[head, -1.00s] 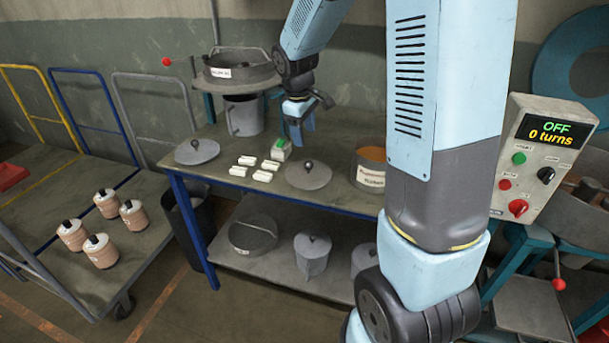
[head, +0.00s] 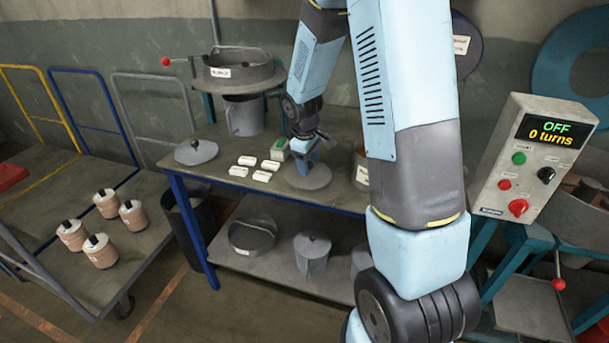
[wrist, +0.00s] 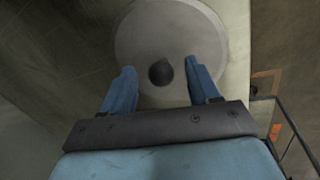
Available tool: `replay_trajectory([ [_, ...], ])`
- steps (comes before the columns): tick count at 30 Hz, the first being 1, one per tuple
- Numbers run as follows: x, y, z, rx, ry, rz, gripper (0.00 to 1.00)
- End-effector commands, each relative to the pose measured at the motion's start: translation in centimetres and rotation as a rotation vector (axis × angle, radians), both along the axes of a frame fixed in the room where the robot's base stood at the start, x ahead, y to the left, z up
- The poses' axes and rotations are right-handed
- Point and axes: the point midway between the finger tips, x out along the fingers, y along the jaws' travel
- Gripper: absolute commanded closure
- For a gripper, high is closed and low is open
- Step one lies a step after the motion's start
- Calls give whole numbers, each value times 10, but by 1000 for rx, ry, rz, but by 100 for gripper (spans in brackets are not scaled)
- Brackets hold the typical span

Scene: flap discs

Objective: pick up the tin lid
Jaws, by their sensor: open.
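A round grey tin lid (head: 309,179) with a dark knob lies on the blue-framed table. In the wrist view the lid (wrist: 165,28) lies flat beneath my gripper, and its dark knob (wrist: 161,73) shows between the two blue fingers. My gripper (head: 305,152) is over the lid in the head view and hides the knob there. In the wrist view my gripper (wrist: 160,88) is open, with a gap on each side of the knob. I cannot tell how far the fingertips are above the lid. A second similar lid (head: 196,152) lies at the table's left end.
A labelled tin (head: 361,170) stands close on the right, partly hidden by my arm. A grey sieve pan (head: 238,75) stands behind. The table's front edge is near the lid.

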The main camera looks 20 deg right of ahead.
Motion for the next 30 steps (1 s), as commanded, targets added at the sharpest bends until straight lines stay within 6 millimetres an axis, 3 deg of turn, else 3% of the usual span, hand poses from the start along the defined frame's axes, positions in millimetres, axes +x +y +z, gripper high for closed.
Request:
replay_trajectory([
  [10, 1, 0, -5, 0, 0, 0, 41],
  [27, 1, 0, -5, 1, -1, 1, 95],
  [30, 1, 0, -5, 1, -1, 1, 100],
])
